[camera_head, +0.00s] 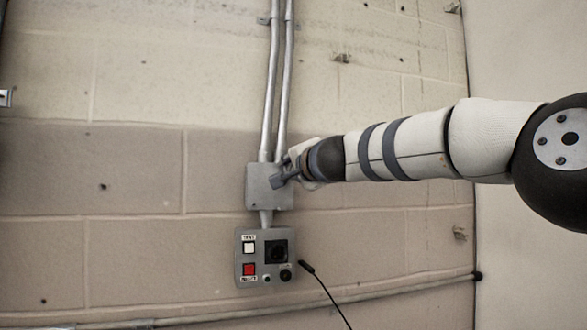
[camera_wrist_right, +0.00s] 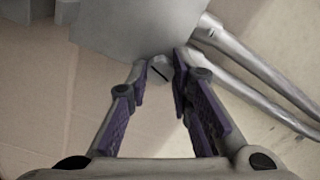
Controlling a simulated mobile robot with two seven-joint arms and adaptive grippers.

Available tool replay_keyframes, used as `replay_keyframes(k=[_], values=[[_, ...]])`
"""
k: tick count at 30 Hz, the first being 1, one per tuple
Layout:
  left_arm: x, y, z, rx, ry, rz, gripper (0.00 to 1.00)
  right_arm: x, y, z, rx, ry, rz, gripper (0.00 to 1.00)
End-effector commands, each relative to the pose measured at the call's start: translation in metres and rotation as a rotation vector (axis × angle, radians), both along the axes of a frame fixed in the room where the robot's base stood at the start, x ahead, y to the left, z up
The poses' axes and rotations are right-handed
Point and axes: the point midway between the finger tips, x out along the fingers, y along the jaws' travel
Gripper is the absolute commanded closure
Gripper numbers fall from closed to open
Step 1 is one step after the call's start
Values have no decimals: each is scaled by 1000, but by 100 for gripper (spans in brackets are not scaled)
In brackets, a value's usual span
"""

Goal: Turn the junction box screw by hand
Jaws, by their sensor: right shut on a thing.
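The grey junction box (camera_head: 257,196) is fixed to the block wall, below two metal conduits. It fills the top middle of the right wrist view (camera_wrist_right: 125,25). In the right wrist view, the fingertips (camera_wrist_right: 161,68) stand on either side of a small grey screw head (camera_wrist_right: 159,67) with a dark slot, at the box's edge. The gripper is shut on this screw. The fingertips partly hide the screw's sides. My left gripper is not in view.
Two metal conduits (camera_head: 270,90) run up from the box. Below it hangs a grey control panel (camera_head: 246,256) with white and red buttons and a dark socket. A black cable end (camera_head: 307,267) is right of the panel. A pipe (camera_head: 400,288) crosses the wall low down.

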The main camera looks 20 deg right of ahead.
Motion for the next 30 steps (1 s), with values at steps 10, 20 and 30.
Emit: replay_keyframes(k=[10, 20, 30], values=[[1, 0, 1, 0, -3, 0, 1, -3, -1, 9, -6, -14, -2, 100], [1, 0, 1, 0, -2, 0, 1, -2, -1, 5, -5, -9, -2, 59], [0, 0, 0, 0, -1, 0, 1, -27, -2, 4, -5, -5, 1, 59]])
